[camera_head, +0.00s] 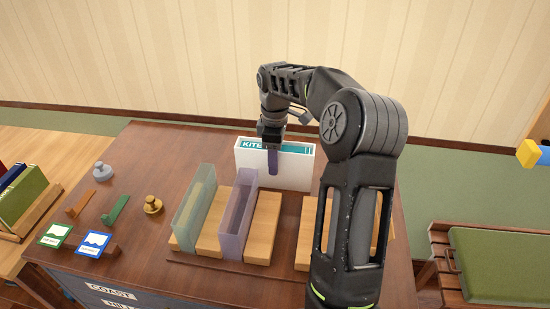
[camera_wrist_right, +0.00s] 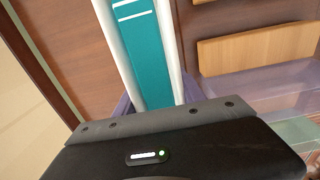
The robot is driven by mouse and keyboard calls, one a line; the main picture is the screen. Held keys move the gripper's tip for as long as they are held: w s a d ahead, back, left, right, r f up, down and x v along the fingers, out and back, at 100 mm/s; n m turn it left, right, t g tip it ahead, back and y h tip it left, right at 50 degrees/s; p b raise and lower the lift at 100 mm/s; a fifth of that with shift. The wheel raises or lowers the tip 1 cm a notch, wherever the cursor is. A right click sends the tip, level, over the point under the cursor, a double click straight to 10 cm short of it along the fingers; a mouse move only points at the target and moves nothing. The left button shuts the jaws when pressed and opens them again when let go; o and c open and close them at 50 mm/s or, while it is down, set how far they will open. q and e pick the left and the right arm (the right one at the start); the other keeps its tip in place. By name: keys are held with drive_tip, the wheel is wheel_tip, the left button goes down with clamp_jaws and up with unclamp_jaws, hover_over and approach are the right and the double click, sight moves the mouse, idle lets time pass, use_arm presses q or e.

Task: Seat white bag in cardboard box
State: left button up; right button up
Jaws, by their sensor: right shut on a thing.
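I see no white bag and no cardboard box in either view. A white case (camera_head: 292,178) with a teal strip lettered "KITE" stands upright at the back of the brown desk. In the wrist view the same white case (camera_wrist_right: 148,60) shows its teal strip between two white edges. My right gripper (camera_head: 272,160) is shut on this case from above, with purple fingers on its two sides. I cannot tell whether the case touches the desk, since its lower part is partly hidden. My left gripper is in neither view.
A clear greenish holder (camera_head: 194,208) and a clear purple holder (camera_head: 238,216) stand among wooden blocks (camera_head: 263,228) in front of the case. Brass (camera_head: 152,205) and grey (camera_head: 102,171) knobs and two label cards (camera_head: 92,243) lie left.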

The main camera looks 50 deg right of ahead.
drive_tip(key=shift+f, duration=0.1)
drive_tip(key=o, duration=1.4)
drive_tip(key=shift+c, duration=0.2)
wheel_tip(320, 180, up, 6)
drive_tip(key=shift+f, duration=0.15)
wheel_tip(320, 180, up, 6)
drive_tip(key=p, duration=0.3)
drive_tip(key=shift+f, duration=0.2)
drive_tip(key=shift+r+p, duration=0.5)
drive_tip(key=shift+p, duration=0.25)
